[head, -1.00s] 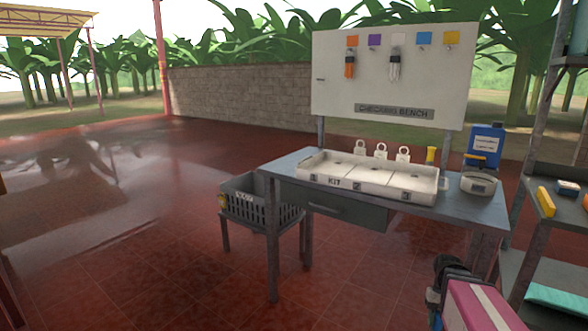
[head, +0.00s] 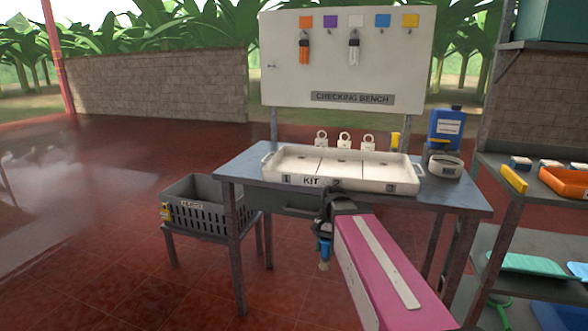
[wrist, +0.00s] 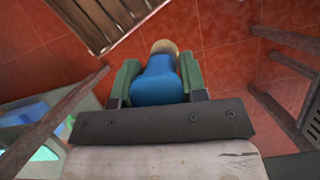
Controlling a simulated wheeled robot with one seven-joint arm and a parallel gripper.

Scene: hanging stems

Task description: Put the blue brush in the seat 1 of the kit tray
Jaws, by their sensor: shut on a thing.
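My gripper (head: 325,238) is in front of the checking bench, lower than the bench top. It is shut on the blue brush (head: 325,250), which hangs downward with its pale tip (head: 324,266) below. In the wrist view the blue brush (wrist: 158,82) sits between the two green fingers of my gripper (wrist: 157,80). The white kit tray (head: 340,183) lies on the bench top, beyond and above my gripper. Its compartments are marked 1, 2 and 3 from left to right. Seat 1 (head: 292,160) is the left compartment and looks empty.
A grey crate (head: 205,210) on a stand is left of the bench (head: 455,197). White padlock shapes (head: 344,141), a blue bottle (head: 446,127) and a round white container (head: 445,166) stand behind or right of the tray. A shelf with an orange bin (head: 565,180) is at the right.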

